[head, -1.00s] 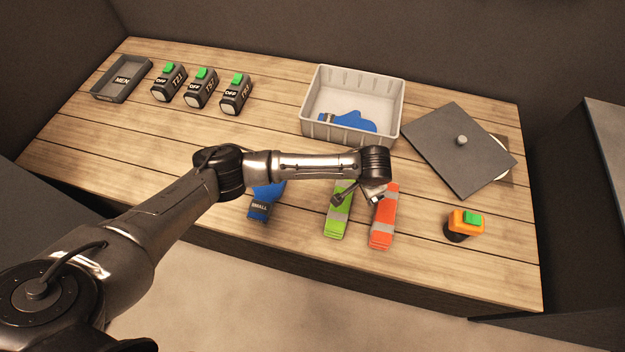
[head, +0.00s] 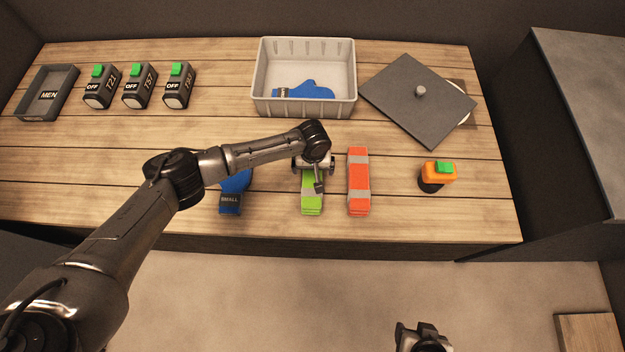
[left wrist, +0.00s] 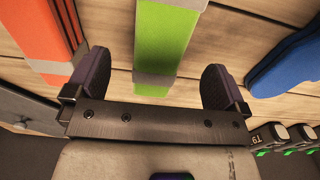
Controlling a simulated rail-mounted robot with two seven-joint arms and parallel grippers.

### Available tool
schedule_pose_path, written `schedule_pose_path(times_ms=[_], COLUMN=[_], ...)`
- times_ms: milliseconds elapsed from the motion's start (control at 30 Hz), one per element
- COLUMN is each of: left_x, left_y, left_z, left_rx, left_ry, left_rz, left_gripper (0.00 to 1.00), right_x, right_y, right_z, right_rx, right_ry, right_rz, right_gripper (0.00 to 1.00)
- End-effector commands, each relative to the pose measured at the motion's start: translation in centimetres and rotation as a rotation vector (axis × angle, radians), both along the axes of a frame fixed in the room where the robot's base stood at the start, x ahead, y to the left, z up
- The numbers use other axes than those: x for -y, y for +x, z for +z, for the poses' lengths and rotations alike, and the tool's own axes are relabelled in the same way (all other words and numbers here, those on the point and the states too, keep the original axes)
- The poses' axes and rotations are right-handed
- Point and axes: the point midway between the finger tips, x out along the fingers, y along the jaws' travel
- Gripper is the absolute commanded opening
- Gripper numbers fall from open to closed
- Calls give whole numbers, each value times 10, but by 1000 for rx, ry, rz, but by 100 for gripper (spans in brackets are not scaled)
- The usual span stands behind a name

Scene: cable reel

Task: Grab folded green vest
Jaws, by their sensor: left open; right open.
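The folded green vest (head: 312,199) with grey bands lies on the wooden table near its front edge. It also shows in the left wrist view (left wrist: 167,40), between the two fingers. My left gripper (head: 318,186) is open and empty, above the vest's far part, and partly covers it in the head view. In the left wrist view its fingers (left wrist: 157,85) stand apart, one to each side of the green strip, with no visible contact. My right gripper (head: 423,340) shows at the bottom of the head view, away from the table.
A folded orange vest (head: 358,192) lies close right of the green one. A blue glove marked SMALL (head: 230,201) lies left. Behind are a grey bin (head: 306,107) holding a blue glove and a dark plate with a knob (head: 400,83). An orange device (head: 440,172) stands at right.

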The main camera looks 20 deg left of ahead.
Motion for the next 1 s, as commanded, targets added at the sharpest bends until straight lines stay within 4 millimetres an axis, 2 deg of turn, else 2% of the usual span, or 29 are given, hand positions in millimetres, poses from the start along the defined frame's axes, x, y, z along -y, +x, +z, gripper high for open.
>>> schedule_pose_path(times_ms=[100,467,800,1000], left_x=[0,0,-1,-2], left_y=[1,0,0,0], left_z=[-13,-29,-70,-71], left_rx=[1,2,2,1], left_ry=[-1,1,1,0], left_rz=[1,-1,-1,-1], left_gripper=[100,100,100,100], right_x=[0,-3,-3,-2], right_y=[-1,-2,-2,-2], right_z=[-7,-15,-37,-36], right_rx=[-3,-5,-6,-6], right_ry=[1,9,11,8], right_rz=[-1,-5,-6,-5], right_gripper=[62,62,62,62])
